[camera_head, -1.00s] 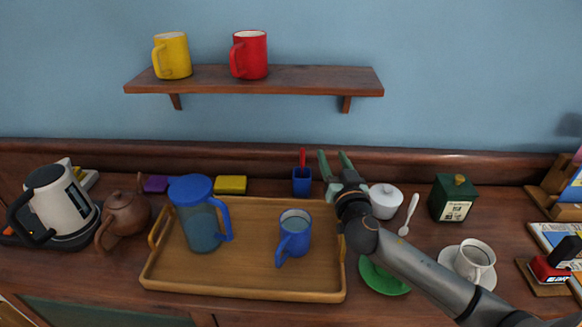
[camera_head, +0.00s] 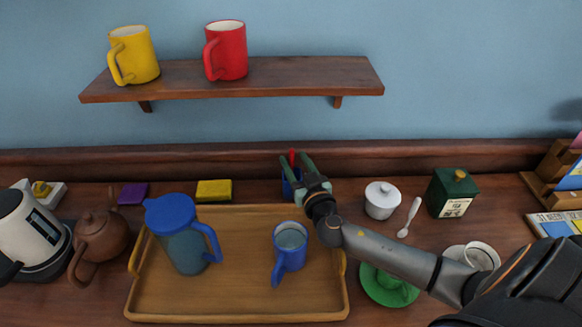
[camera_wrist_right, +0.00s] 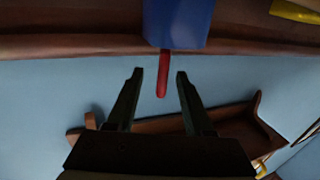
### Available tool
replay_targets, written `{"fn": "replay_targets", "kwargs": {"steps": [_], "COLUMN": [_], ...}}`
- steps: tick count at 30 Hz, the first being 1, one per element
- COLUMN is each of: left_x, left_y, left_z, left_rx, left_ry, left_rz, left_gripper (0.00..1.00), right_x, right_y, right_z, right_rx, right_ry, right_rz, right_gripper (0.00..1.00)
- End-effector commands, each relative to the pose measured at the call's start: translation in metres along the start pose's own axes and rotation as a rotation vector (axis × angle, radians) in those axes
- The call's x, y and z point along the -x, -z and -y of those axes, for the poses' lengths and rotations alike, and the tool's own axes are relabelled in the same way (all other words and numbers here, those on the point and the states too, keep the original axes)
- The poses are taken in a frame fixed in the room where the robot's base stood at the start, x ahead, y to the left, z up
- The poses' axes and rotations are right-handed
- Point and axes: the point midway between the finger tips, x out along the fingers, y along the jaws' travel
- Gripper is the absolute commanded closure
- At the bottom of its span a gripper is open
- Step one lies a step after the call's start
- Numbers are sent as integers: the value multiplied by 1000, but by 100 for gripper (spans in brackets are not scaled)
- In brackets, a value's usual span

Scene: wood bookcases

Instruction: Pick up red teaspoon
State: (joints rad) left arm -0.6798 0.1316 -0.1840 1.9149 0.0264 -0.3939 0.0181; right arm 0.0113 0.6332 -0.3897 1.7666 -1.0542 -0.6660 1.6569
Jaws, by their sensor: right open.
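The red teaspoon (camera_head: 292,156) stands upright in a small blue holder (camera_head: 287,188) behind the tray, with only its red handle showing. My right gripper (camera_head: 297,158) is open at the handle, one finger on each side of it in the picture. In the right wrist view, the red handle (camera_wrist_right: 163,76) sticks out of the blue holder (camera_wrist_right: 177,22) and lies between the open fingertips (camera_wrist_right: 160,74), with gaps on both sides. The spoon's lower end is hidden in the holder. My left gripper is not in view.
A wooden tray (camera_head: 235,306) holds a blue-lidded pitcher (camera_head: 184,238) and a blue mug (camera_head: 290,250). The shelf (camera_head: 290,78) with two mugs is above.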

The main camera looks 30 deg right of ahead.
Motion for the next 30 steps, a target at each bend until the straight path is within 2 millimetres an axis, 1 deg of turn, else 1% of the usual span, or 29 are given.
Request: {"fn": "replay_targets", "kwargs": {"steps": [6, 12, 16, 22, 30], "left_x": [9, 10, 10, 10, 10], "left_y": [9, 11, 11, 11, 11], "left_z": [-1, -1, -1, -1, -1], "left_rx": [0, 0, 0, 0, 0], "left_ry": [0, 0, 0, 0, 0], "left_rz": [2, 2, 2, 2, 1], "left_gripper": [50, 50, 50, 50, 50], "right_x": [-25, -46, -50, -50, -50], "right_y": [7, 5, 3, 3, 3], "right_z": [2, 3, 3, 3, 3], "right_rx": [2, 0, 0, -1, -1], "right_ry": [-1, 0, 0, 0, 0], "right_rz": [-3, 0, 1, 1, 1], "right_gripper": [48, 48, 48, 48, 78]}}
